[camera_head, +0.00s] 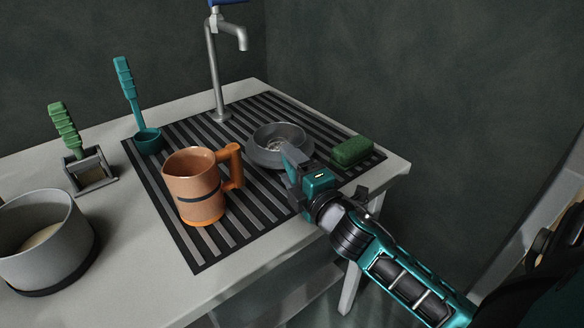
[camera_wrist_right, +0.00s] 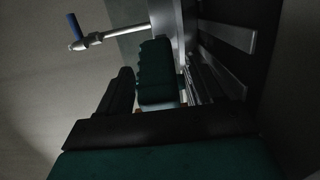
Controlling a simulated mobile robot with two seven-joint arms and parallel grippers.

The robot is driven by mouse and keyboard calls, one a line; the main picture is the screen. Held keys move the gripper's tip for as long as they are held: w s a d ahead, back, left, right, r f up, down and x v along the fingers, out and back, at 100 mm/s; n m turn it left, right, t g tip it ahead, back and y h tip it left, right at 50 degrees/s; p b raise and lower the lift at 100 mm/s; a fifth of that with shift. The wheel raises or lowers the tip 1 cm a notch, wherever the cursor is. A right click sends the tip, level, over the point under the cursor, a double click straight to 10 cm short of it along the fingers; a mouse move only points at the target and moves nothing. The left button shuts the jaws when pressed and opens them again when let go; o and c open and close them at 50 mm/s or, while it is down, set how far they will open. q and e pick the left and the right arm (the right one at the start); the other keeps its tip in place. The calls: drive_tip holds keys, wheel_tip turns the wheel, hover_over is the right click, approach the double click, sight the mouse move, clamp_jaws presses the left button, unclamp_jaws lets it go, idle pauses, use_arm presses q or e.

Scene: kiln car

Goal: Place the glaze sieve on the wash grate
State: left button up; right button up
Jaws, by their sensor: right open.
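The glaze sieve appears to be the round grey bowl (camera_head: 270,156) with a pale mesh-like inside, sitting on the wash grate (camera_head: 236,232) toward its back right. The grate is a dark frame with grey slats let into the counter. My right gripper (camera_head: 293,156) is open, its fingers at the near right side of the sieve and hiding part of its rim. Whether they touch the sieve I cannot tell. The right wrist view is dark and does not show the sieve clearly. My left gripper is not in view.
An orange jug (camera_head: 194,190) stands on the grate left of the sieve. A green block (camera_head: 352,151) lies on its right. A teal ladle (camera_head: 147,141) stands at the left corner. A tap (camera_head: 213,75) rises behind. A green-handled tool (camera_head: 66,130) and grey pot (camera_head: 45,240) are left.

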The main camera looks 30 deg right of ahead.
drive_tip(key=shift+r, duration=0.2)
drive_tip(key=shift+s+f, duration=0.1)
drive_tip(key=shift+s, duration=0.2)
drive_tip(key=s, duration=1.1)
drive_tip(key=shift+s+a, duration=0.2)
drive_tip(key=shift+a, duration=0.2)
